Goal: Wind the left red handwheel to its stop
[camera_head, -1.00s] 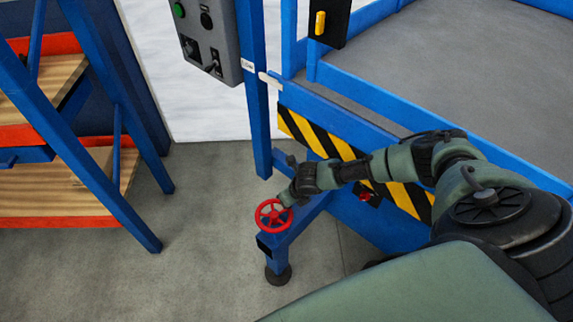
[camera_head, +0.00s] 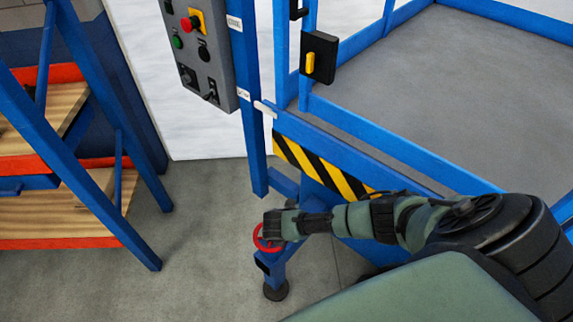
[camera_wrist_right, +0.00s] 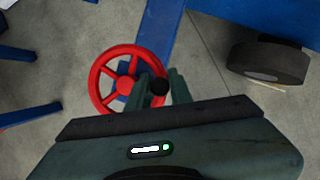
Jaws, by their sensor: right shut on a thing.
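The red handwheel (camera_head: 257,238) sits on top of the blue corner leg (camera_head: 270,259) with a dark round foot. In the head view my right gripper (camera_head: 269,225) covers most of the wheel. The right wrist view shows the red wheel (camera_wrist_right: 125,86) with its spokes and hub. There my right gripper (camera_wrist_right: 160,87) has its fingers on either side of a black knob (camera_wrist_right: 159,86) at the wheel's rim, and is shut on it. My left gripper is in neither view.
A blue rack with wooden shelves (camera_head: 60,215) stands at the left. A grey control box (camera_head: 201,55) hangs on a blue post. A black-and-yellow striped panel (camera_head: 318,170) lies behind my right arm. Grey floor (camera_head: 200,265) is free left of the leg.

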